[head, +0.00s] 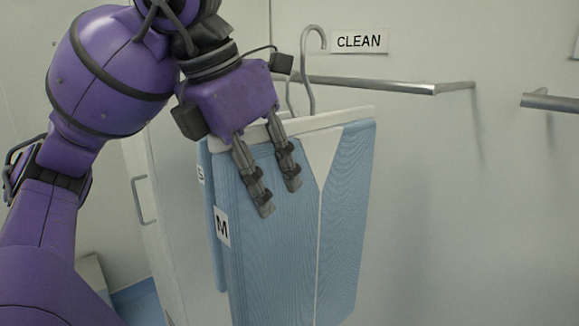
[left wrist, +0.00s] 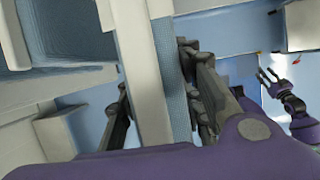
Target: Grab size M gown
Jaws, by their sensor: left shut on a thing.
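The size M gown (head: 345,215) is blue with a white collar and hangs from a grey hanger (head: 310,85) below the CLEAN sign. Its M label (head: 222,226) faces me on the left edge. My left gripper (head: 280,197) is at the upper part of this gown, shut on it. In the left wrist view the gown's white and blue edge (left wrist: 150,70) runs between the fingers. My right gripper (left wrist: 268,80) shows small at the right of the left wrist view, with its fingers apart and empty.
A gown with an S label (head: 201,175) hangs just behind, mostly hidden. The metal rail (head: 400,85) sticks out under the CLEAN sign (head: 359,41). A second rail (head: 550,102) is at the right. A door handle (head: 139,200) is at the left.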

